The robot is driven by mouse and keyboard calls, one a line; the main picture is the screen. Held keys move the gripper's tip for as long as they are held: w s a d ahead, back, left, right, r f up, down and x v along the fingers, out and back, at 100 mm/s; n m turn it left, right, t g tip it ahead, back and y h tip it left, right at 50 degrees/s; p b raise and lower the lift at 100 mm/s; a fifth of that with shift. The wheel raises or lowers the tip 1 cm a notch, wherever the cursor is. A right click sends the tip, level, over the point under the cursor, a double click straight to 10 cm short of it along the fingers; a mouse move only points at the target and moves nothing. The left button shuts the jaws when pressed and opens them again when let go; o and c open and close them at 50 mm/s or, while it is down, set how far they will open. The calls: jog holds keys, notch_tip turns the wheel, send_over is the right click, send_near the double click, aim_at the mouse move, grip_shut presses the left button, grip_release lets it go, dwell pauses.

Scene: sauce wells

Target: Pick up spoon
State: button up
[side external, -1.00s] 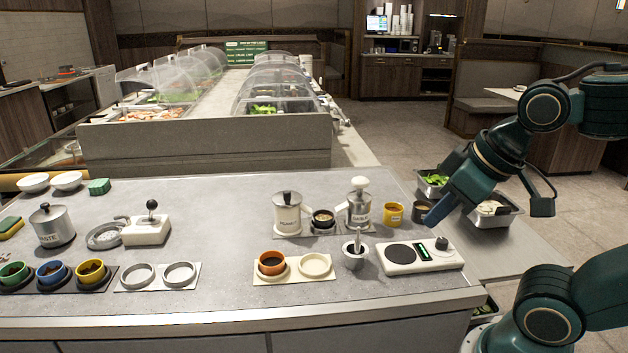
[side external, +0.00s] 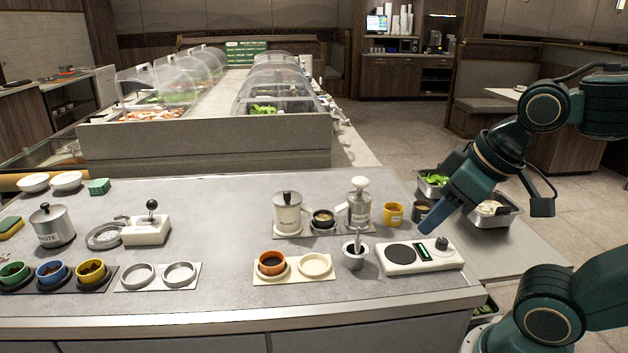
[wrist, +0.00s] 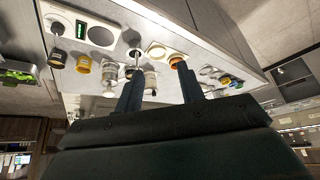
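The spoon stands in a small metal cup (side external: 355,259) near the front of the counter, with its thin handle (side external: 359,240) pointing up. In the wrist view the spoon handle (wrist: 137,58) shows beyond my left finger, and the spoon's lower end is hidden in the cup. My gripper (side external: 428,225) hangs in the air to the right of the spoon, over the area behind the scale, apart from it. In the wrist view my gripper (wrist: 162,88) shows two blue fingers spread wide with nothing between them.
A white scale (side external: 402,256) lies right of the cup. An orange cup (side external: 271,264) sits in a holder to its left. Behind stand two lidded dispensers (side external: 287,219) (side external: 359,209) and a yellow cup (side external: 393,214). The counter's front strip is clear.

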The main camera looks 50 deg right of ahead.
jog(key=shift+w, duration=0.1)
jog(key=m+g+y, duration=0.2)
jog(key=m, duration=2.9)
send_near(361, 227)
jog(key=shift+s+f, duration=0.15)
jog(key=shift+s, duration=0.05)
jog(key=shift+x, duration=4.3)
jog(key=shift+w, duration=0.15)
jog(key=shift+x, duration=2.5)
